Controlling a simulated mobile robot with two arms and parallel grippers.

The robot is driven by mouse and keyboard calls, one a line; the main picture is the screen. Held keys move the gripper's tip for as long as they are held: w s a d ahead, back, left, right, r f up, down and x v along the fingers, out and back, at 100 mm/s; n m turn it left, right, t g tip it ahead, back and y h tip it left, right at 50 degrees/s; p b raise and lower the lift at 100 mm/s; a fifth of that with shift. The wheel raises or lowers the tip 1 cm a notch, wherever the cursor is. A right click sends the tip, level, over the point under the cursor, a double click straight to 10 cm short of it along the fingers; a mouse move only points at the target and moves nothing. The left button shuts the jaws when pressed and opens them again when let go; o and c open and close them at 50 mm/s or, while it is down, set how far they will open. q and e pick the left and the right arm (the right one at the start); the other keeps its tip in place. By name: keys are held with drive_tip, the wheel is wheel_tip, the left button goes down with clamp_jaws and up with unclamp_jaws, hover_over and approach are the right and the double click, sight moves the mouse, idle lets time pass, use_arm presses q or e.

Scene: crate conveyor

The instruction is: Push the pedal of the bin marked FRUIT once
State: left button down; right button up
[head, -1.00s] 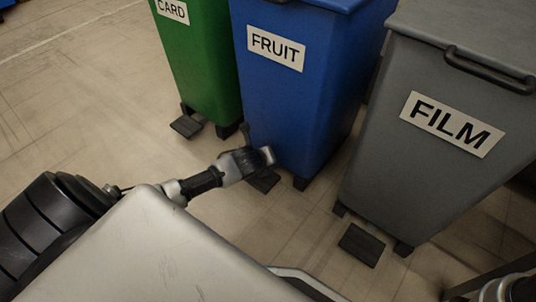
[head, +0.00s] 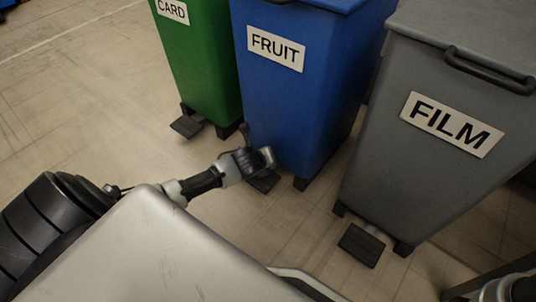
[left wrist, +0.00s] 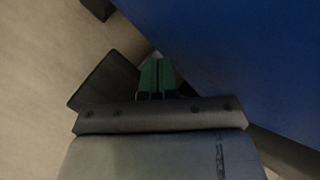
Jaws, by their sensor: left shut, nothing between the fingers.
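The blue bin (head: 300,100) carries a white FRUIT label (head: 275,48) and stands upright in the middle of the head view. Its lid is cut off at the top. Its dark pedal (head: 264,183) sticks out at the foot, partly hidden by my left gripper (head: 266,157). In the left wrist view the pedal (left wrist: 103,82) is a dark plate beside and beyond my shut green fingertips (left wrist: 157,70), next to the blue bin wall (left wrist: 240,60). Whether the fingers touch the pedal cannot be told. My right gripper is not visible.
A green CARD bin (head: 202,75) with its pedal (head: 187,126) stands left of the FRUIT bin. A grey FILM bin (head: 425,165) with its pedal (head: 361,245) stands to the right. The tiled floor (head: 80,110) at left is clear.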

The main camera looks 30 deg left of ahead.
use_arm(q)
drive_tip(key=shift+f, duration=0.15)
drive_tip(key=shift+f, duration=0.2)
